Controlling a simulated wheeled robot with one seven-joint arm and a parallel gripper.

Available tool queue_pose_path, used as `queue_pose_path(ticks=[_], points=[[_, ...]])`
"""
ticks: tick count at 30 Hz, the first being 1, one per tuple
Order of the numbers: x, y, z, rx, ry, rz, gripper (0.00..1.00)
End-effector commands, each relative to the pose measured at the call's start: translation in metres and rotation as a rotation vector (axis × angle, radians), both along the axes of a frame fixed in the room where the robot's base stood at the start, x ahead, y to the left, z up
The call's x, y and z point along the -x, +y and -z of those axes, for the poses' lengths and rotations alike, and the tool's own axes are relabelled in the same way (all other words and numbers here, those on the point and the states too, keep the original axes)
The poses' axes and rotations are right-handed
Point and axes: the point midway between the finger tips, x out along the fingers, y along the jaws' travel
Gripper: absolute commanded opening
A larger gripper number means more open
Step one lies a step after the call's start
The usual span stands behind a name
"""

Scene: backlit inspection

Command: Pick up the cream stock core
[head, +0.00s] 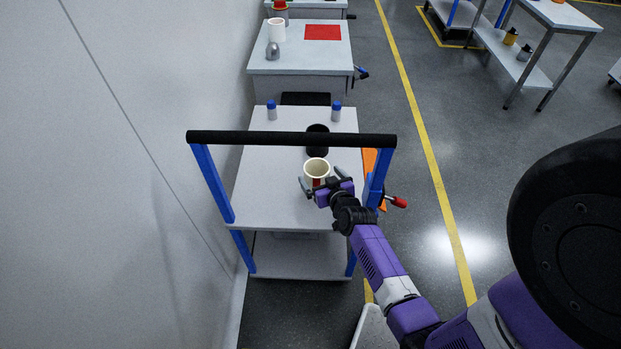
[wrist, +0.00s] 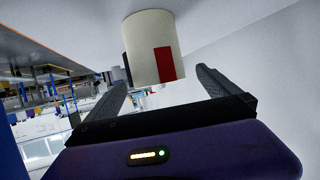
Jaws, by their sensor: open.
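The cream stock core (head: 316,166) is a short hollow cylinder with a red patch on its side, standing on the white top of a blue-framed cart (head: 262,190). My gripper (head: 321,186) is open, with its fingers near the core on the near side in the head view. In the wrist view the core (wrist: 150,48) with its red patch lies ahead, beyond and between the two open fingertips of my gripper (wrist: 162,82). Nothing is held. Whether a finger touches the core I cannot tell.
A black cylinder (head: 317,139) stands just behind the core. A black handle bar (head: 290,139) crosses above the cart's near side. Two blue-capped bottles (head: 272,110) (head: 336,111) stand at the far edge. A wall (head: 130,180) runs along the left.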

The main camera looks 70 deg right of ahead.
Motion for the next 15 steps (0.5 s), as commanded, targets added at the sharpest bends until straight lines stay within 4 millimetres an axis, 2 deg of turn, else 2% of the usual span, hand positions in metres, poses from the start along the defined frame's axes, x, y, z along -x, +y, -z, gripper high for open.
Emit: queue_pose_path(ticks=[11,15], points=[[-0.024,-0.026,0.013,0.001,-0.002,0.000,1.00],[-0.036,-0.042,0.019,0.001,-0.003,0.002,1.00]])
